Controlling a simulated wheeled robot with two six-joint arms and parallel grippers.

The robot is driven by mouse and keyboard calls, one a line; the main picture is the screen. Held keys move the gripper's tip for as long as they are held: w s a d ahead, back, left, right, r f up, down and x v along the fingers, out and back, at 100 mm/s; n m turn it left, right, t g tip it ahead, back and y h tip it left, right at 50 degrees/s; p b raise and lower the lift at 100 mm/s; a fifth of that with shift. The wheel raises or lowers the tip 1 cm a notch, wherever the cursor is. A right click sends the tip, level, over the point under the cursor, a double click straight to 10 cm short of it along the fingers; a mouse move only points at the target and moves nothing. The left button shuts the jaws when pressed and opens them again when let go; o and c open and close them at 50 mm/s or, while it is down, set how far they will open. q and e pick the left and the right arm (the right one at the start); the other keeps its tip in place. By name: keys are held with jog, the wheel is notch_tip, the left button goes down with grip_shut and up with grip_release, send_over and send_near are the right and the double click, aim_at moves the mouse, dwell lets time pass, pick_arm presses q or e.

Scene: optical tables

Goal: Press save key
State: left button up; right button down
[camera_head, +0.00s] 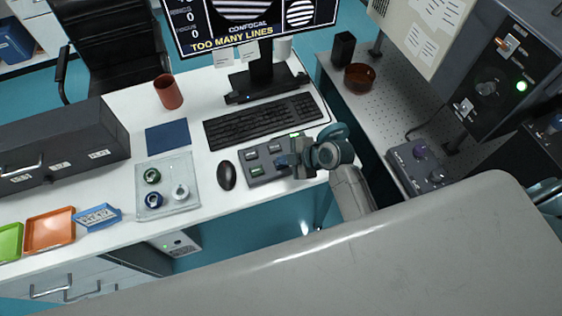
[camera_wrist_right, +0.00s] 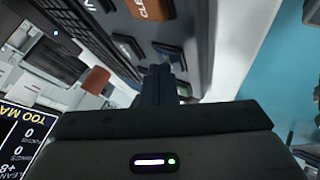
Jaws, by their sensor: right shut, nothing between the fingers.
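The grey key panel (camera_head: 258,180) lies on the white desk, right of the black mouse. It bears several labelled keys, including a dark key (camera_head: 251,155) and a green-marked key (camera_head: 257,171). I cannot read which one is the save key. My right gripper (camera_head: 283,160) is shut and empty over the right part of the panel, hiding some keys. I cannot tell whether the fingertips touch a key. My left gripper is not in view.
A black mouse (camera_head: 226,175) lies left of the panel and a keyboard (camera_head: 262,122) behind it. A monitor (camera_head: 245,25) reads "TOO MANY LINES". A clear tray (camera_head: 168,205) with small round parts stands further left. A perforated optical table (camera_head: 390,90) is at the right.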

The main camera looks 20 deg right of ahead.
jog(key=shift+r, duration=0.1)
jog(key=shift+r+p, duration=0.75)
jog(key=shift+p, duration=0.05)
notch_tip(320, 180, up, 5)
jog(key=p, duration=0.4)
dwell(0.9)
